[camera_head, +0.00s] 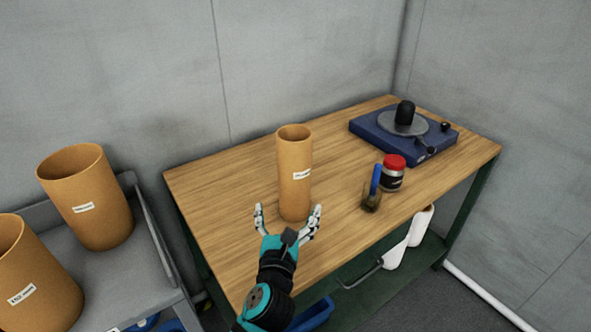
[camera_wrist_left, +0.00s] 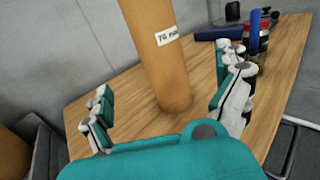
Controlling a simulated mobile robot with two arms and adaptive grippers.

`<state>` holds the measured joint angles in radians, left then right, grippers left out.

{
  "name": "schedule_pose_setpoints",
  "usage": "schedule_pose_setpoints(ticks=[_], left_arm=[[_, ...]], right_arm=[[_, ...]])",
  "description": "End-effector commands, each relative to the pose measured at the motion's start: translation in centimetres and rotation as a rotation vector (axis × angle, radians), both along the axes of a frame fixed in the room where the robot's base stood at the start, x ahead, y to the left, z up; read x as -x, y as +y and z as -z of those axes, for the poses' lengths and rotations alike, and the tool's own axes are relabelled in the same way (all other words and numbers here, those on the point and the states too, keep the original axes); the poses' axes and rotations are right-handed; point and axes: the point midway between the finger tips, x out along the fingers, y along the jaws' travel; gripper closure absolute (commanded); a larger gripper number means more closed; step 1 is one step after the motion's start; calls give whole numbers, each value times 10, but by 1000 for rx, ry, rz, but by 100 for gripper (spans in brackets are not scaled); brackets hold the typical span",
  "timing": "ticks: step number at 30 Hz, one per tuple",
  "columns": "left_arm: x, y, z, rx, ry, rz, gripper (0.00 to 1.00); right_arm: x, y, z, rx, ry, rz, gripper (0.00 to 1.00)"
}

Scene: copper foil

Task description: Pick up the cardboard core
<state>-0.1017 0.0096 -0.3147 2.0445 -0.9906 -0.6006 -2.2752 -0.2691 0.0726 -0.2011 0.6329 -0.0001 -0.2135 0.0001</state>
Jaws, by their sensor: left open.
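The cardboard core (camera_head: 294,180) is a tall, narrow, brown open-topped tube with a small white label. It stands upright on the wooden table, left of the table's middle. My left gripper (camera_head: 288,220) is open and empty at the near side of the core's base. In the left wrist view the core (camera_wrist_left: 158,60) rises ahead between the two spread fingers of the gripper (camera_wrist_left: 165,105), with a visible gap on the left side. The core's top is cut off in that view. My right gripper is not in view.
On the wooden table (camera_head: 225,190) stand a brush with a blue handle (camera_head: 375,180), a red-lidded jar (camera_head: 393,172) and a blue device with a round plate (camera_head: 430,145). Two wider brown tubes (camera_head: 85,195) (camera_head: 35,275) stand on a grey cart (camera_head: 150,255) at left.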

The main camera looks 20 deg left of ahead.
Motion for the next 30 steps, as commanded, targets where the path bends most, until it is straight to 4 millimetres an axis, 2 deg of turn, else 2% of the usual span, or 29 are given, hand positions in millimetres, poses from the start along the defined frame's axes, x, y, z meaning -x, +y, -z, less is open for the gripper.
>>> schedule_pose_setpoints(ticks=[3, 6, 8, 12, 16, 19, 23, 30], left_arm=[[-27, 5, -3, 3, -3, -2, 0], [-49, 9, -3, 4, -2, -2, 0], [-62, 12, -2, 5, -1, -2, 0], [-85, 16, -1, 6, 0, -2, 0], [-96, 18, 0, 6, 1, -2, 0], [-101, 19, -1, 7, 1, -2, 0], [-117, 23, -4, 9, 1, -2, 0], [-146, 28, -3, 8, 2, -1, 0]], right_arm=[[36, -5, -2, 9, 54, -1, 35], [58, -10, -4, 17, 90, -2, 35], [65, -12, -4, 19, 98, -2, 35], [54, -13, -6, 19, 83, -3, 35], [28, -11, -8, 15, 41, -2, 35], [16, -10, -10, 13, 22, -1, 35], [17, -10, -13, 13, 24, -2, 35], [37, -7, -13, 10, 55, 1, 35]])
